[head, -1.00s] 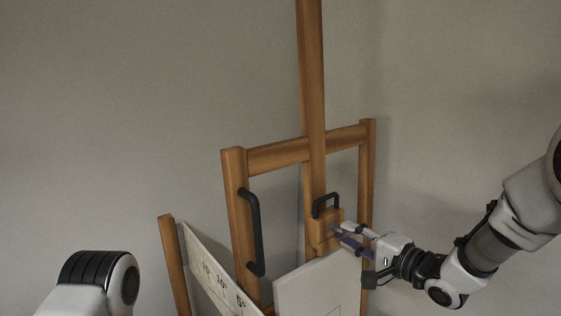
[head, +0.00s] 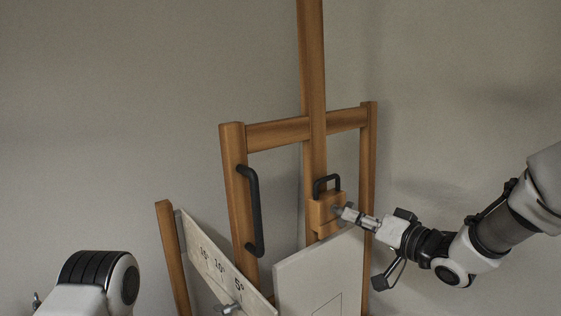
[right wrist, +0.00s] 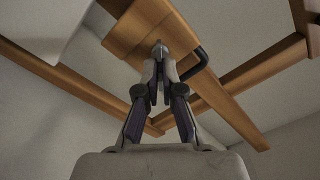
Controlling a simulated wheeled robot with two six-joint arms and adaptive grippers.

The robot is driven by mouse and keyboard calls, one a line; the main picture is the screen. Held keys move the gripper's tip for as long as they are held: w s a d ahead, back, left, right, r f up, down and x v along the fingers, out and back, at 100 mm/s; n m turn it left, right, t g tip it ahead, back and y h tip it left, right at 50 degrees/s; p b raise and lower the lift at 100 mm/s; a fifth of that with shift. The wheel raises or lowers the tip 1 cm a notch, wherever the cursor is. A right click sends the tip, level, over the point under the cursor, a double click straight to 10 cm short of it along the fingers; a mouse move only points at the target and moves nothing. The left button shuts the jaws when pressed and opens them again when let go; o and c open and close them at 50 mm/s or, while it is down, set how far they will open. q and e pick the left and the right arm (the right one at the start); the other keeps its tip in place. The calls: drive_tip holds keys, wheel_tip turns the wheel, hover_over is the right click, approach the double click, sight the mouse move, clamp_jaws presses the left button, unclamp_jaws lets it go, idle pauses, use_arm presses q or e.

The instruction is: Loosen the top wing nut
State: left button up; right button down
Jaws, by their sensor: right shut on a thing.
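The top wing nut (right wrist: 159,50) is a small grey metal piece on the front of the wooden block of the easel's centre mast. My right gripper (right wrist: 159,72) is shut on it, with both fingertips together around it; the fingers hide most of its wings. In the head view my right gripper (head: 347,213) reaches in from the right and meets the face of the wooden block (head: 322,215). My left gripper is out of view; only a link of my left arm shows at lower left.
A black handle (head: 326,181) sits on the block, close to my right fingers. A longer black handle (head: 253,212) is on the left post. A pale panel (head: 300,278) stands below my gripper. A lower wing nut (head: 229,309) sits by the angle-marked board (head: 213,262).

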drive_tip(key=shift+f+n+b, duration=0.1)
drive_tip(key=shift+n+b, duration=0.4)
drive_tip(key=shift+n, duration=0.4)
drive_tip(key=c, duration=1.3)
unclamp_jaws()
drive_tip(key=shift+r, duration=0.2)
drive_tip(key=shift+c, duration=0.2)
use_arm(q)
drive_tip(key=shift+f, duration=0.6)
use_arm(e)
drive_tip(key=shift+o, duration=0.3)
drive_tip(key=shift+f, duration=0.1)
use_arm(q)
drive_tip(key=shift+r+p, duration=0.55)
drive_tip(key=shift+p, duration=0.2)
use_arm(e)
drive_tip(key=v, duration=0.6)
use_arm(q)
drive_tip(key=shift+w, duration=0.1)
use_arm(e)
drive_tip(key=shift+w+a, duration=0.1)
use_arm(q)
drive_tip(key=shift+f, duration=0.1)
